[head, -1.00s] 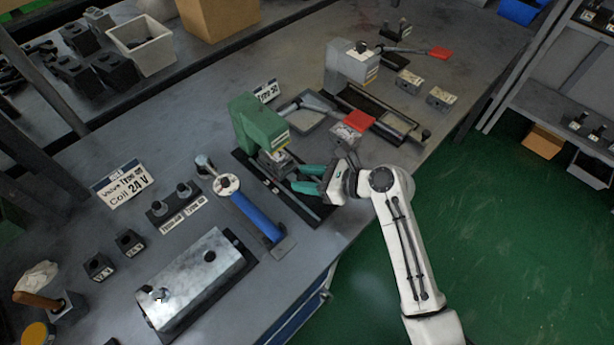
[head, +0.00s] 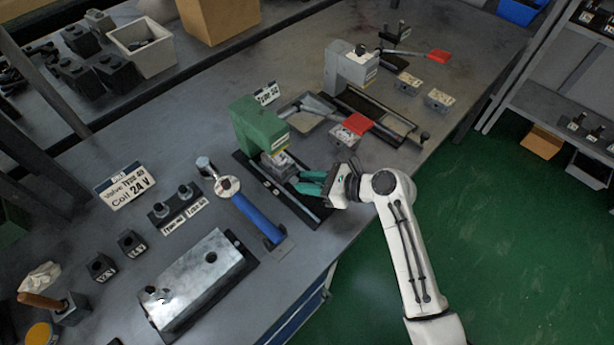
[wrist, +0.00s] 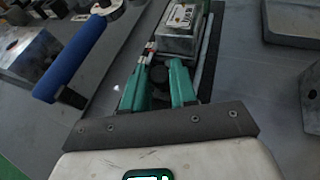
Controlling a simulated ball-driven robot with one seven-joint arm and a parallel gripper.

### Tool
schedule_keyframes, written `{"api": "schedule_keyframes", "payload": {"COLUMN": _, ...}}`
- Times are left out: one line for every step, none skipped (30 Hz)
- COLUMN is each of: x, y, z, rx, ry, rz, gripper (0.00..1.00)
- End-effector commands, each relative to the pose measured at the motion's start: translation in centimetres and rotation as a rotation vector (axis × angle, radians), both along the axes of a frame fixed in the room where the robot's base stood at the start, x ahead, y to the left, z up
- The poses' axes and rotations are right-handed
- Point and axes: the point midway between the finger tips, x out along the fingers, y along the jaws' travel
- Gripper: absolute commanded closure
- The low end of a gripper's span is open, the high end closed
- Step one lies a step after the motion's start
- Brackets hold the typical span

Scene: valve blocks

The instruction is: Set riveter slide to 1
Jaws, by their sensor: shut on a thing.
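A green press-like machine (head: 258,124), which I take to be the riveter, stands on a long black slide base (head: 297,202). A metal block (head: 278,165) with a pale label sits on the slide at the machine's front. The block also shows at the top of the wrist view (wrist: 181,30). My gripper (head: 303,182) is low over the slide, just in front of the block. In the wrist view its green fingers (wrist: 158,78) are shut on a dark round knob (wrist: 159,73) at the slide. Any number marks on the slide are not readable.
A blue-handled tool (head: 256,218) lies left of the slide. A grey machine (head: 350,68) with its own rail stands farther back. A grey block (head: 345,136) and a red handle (head: 357,124) are to the right. A silver block (head: 197,285) is at front left.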

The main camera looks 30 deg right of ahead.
Motion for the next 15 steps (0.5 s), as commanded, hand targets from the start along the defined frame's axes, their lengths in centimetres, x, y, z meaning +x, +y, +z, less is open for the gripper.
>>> {"api": "schedule_keyframes", "payload": {"x": -0.42, "y": -0.16, "z": 0.46, "rx": 0.001, "ry": 0.004, "rz": -0.002, "gripper": 1.0}}
{"api": "schedule_keyframes", "payload": {"x": -0.64, "y": -0.22, "z": 0.44, "rx": 0.001, "ry": 0.005, "rz": -0.002, "gripper": 1.0}}
{"api": "schedule_keyframes", "payload": {"x": -0.9, "y": -0.3, "z": 0.39, "rx": 0.002, "ry": 0.004, "rz": -0.002, "gripper": 1.0}}
{"api": "schedule_keyframes", "payload": {"x": -1.04, "y": -0.33, "z": 0.34, "rx": 0.002, "ry": 0.005, "rz": -0.002, "gripper": 1.0}}
{"api": "schedule_keyframes", "payload": {"x": -1.14, "y": -0.37, "z": 0.28, "rx": 0.002, "ry": 0.004, "rz": -0.002, "gripper": 1.0}}
{"api": "schedule_keyframes", "payload": {"x": -1.2, "y": -0.4, "z": 0.18, "rx": 0.001, "ry": 0.002, "rz": -0.002, "gripper": 1.0}}
{"api": "schedule_keyframes", "payload": {"x": -1.21, "y": -0.41, "z": 0.11, "rx": 0.0, "ry": 0.002, "rz": -0.002, "gripper": 1.0}}
{"api": "schedule_keyframes", "payload": {"x": -1.21, "y": -0.41, "z": 0.06, "rx": 0.0, "ry": 0.002, "rz": -0.002, "gripper": 1.0}}
{"api": "schedule_keyframes", "payload": {"x": -1.2, "y": -0.4, "z": 0.02, "rx": 0.0, "ry": 0.0, "rz": -0.001, "gripper": 1.0}}
{"api": "schedule_keyframes", "payload": {"x": -1.19, "y": -0.4, "z": 0.02, "rx": 0.0, "ry": 0.0, "rz": -0.001, "gripper": 1.0}}
{"api": "schedule_keyframes", "payload": {"x": -1.19, "y": -0.4, "z": 0.02, "rx": 0.0, "ry": 0.0, "rz": -0.001, "gripper": 1.0}}
{"api": "schedule_keyframes", "payload": {"x": -1.18, "y": -0.4, "z": 0.02, "rx": 0.0, "ry": 0.0, "rz": -0.001, "gripper": 1.0}}
{"api": "schedule_keyframes", "payload": {"x": -1.17, "y": -0.4, "z": 0.02, "rx": 0.0, "ry": 0.0, "rz": -0.001, "gripper": 1.0}}
{"api": "schedule_keyframes", "payload": {"x": -1.17, "y": -0.4, "z": 0.03, "rx": 0.0, "ry": 0.0, "rz": -0.001, "gripper": 0.72}}
{"api": "schedule_keyframes", "payload": {"x": -1.17, "y": -0.4, "z": 0.03, "rx": 0.0, "ry": 0.0, "rz": -0.001, "gripper": 0.68}}
